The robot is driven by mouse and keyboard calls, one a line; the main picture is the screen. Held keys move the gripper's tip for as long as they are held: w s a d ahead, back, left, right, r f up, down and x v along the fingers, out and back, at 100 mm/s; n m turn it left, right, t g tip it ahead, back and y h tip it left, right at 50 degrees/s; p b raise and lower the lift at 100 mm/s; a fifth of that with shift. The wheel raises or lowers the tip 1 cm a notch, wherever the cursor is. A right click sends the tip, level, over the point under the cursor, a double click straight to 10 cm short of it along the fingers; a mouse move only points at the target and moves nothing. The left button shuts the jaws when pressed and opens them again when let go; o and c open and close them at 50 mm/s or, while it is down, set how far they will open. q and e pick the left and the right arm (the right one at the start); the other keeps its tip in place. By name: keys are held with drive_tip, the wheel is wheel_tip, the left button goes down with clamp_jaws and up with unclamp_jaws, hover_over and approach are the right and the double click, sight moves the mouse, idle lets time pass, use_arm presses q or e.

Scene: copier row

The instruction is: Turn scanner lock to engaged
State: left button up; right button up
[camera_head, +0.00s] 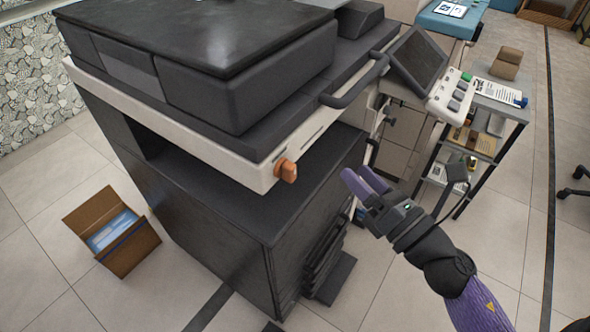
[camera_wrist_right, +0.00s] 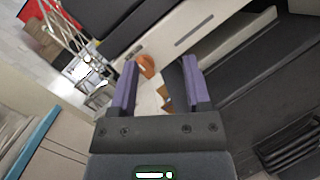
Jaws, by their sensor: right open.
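The scanner lock is an orange knob (camera_head: 286,170) on the lower front corner of the copier's white scanner body (camera_head: 235,165). In the right wrist view the orange knob (camera_wrist_right: 147,66) shows beyond the fingers, between them and nearer the left finger. My right gripper (camera_head: 365,184) is open and empty, to the right of the knob in the head view and apart from it. Its purple fingers (camera_wrist_right: 157,82) point toward the copier. I cannot tell from these views which setting the knob is at. My left gripper is not in view.
The copier's dark lower cabinet (camera_head: 200,215) stands below the knob. A control panel (camera_head: 450,95) juts out at the right. A shelf cart (camera_head: 500,105) with papers stands behind my right arm. An open cardboard box (camera_head: 125,240) sits on the floor at left.

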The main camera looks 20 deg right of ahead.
sight(295, 173)
drive_tip(key=w+a+n+g+y, duration=0.1)
drive_tip(key=w+a+n, duration=0.1)
drive_tip(key=n, duration=0.1)
drive_tip(key=w+a+f+n+g+y+p, duration=0.1)
drive_tip(key=w+a+n+g+y, duration=0.1)
drive_tip(key=a+n, duration=0.1)
drive_tip(key=w+a+f+n+g+y, duration=0.1)
drive_tip(key=w+a+n, duration=0.1)
drive_tip(key=a+n, duration=0.1)
drive_tip(key=shift+w+a+f+n+g+y, duration=0.2)
drive_tip(key=shift+a+n+g+y, duration=0.1)
drive_tip(key=shift+n, duration=0.1)
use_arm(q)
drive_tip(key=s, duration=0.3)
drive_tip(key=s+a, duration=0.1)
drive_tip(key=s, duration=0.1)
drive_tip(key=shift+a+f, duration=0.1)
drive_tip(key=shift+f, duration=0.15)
use_arm(e)
drive_tip(key=shift+s, duration=0.1)
drive_tip(key=shift+c, duration=0.3)
clamp_jaws()
